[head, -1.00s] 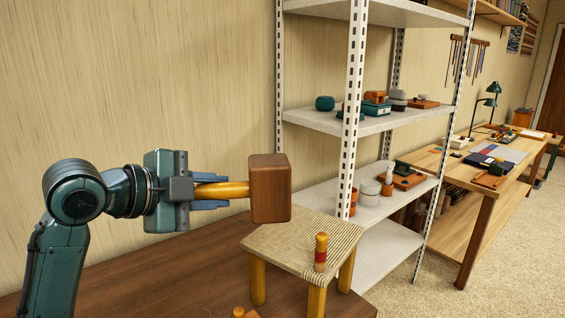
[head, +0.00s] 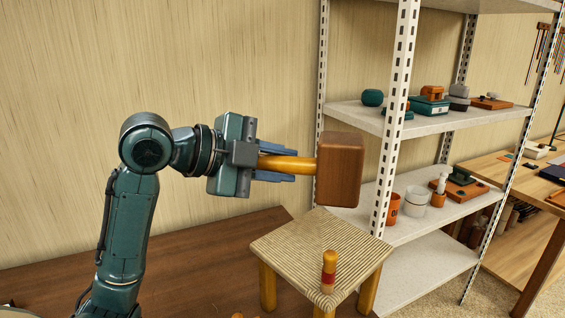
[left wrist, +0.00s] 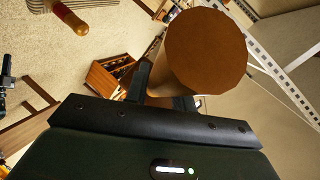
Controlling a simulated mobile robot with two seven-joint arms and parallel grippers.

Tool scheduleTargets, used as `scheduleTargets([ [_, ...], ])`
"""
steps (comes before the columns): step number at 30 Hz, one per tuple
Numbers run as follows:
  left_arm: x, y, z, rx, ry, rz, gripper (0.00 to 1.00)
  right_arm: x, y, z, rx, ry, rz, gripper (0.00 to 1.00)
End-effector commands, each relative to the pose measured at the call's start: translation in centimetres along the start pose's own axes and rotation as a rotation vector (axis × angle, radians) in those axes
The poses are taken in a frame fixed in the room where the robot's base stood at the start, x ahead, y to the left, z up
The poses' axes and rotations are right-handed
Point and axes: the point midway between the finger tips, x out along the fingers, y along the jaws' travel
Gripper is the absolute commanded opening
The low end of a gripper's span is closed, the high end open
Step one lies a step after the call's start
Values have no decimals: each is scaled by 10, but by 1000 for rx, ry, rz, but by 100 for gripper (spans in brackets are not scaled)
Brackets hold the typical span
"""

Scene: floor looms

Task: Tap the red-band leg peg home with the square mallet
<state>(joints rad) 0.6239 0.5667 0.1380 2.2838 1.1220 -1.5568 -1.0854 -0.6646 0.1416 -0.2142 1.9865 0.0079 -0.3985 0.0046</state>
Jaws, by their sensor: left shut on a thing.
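My left gripper (head: 275,168) is shut on the yellow handle of the square mallet (head: 340,170). The red-band leg peg (head: 329,270) stands upright at the stool's near corner, yellow with a red band. It also shows at the upper left of the left wrist view (left wrist: 70,17). The mallet head is above the peg and apart from it.
The stool stands on a dark wooden table (head: 190,265). A metal shelf (head: 425,118) with boxes and cups rises close behind the mallet and stool, its white post near the mallet head. A workbench (head: 535,195) is at the far right.

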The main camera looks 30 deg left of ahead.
Motion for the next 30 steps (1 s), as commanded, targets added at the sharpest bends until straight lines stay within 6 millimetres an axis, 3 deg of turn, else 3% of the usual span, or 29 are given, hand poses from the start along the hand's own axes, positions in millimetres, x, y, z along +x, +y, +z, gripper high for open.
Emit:
scheduleTargets([
  [6,-2,-1,0,9,2,3,0,-2,-1,1,1,-5,-1,52],
  [11,4,14,6,8,5,3,0,7,-1,8,2,6,-4,52],
  [18,12,33,14,8,5,3,0,12,-7,-2,-8,58,-23,52],
  [30,12,33,14,8,6,1,0,10,-10,-8,-22,73,-37,52],
])
